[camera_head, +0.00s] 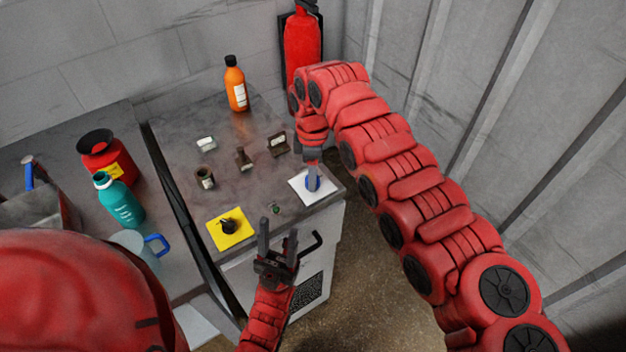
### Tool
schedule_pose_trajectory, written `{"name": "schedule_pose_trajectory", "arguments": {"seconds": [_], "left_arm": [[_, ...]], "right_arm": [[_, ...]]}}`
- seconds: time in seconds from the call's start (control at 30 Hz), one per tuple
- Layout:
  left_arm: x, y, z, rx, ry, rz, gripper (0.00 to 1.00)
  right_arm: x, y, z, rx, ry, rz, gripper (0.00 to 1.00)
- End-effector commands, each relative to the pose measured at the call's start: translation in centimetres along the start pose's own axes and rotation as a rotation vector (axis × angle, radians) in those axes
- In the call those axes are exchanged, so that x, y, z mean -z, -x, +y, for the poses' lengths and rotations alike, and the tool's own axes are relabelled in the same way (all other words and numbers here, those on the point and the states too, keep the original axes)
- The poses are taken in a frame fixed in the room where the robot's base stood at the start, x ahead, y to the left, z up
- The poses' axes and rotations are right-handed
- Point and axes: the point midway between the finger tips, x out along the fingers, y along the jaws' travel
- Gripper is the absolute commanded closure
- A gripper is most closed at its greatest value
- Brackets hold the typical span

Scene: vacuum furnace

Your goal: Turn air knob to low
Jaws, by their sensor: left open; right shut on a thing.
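A blue knob (317,187) sits on a white square plate (299,191) at the front right corner of the grey furnace top. My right gripper (313,178) reaches down from above and is shut on this blue knob, hiding part of it. A black knob (229,226) sits on a yellow square plate (218,240) to the left. I cannot read any label that tells which one is the air knob, nor the setting. My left gripper (278,230) is open and empty, fingers pointing up, in front of the furnace's front edge.
Small fittings (243,159) stand mid-top, with an orange bottle (236,88) behind. A teal bottle (120,203) and red container (103,153) stand on the left counter. A black handle (304,246) sticks out near my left gripper. A fire extinguisher (302,40) hangs behind.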

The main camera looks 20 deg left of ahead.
Motion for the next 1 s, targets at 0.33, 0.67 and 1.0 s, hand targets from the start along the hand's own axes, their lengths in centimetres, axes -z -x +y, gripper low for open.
{"name": "schedule_pose_trajectory", "arguments": {"seconds": [0.33, 0.67, 1.0], "left_arm": [[-0.10, 0.61, 0.03, 0.000, 0.000, 0.000, 0.50], [-0.10, 0.58, 0.03, 0.000, 0.000, 0.000, 0.50], [-0.10, 0.57, 0.03, 0.000, 0.000, 0.000, 0.50]], "right_arm": [[0.05, -0.11, -0.08, 0.003, 0.045, -0.003, 1.00], [0.06, -0.09, -0.09, 0.003, 0.046, -0.003, 0.47], [0.03, -0.03, -0.03, 0.001, 0.044, -0.003, 0.24]]}}
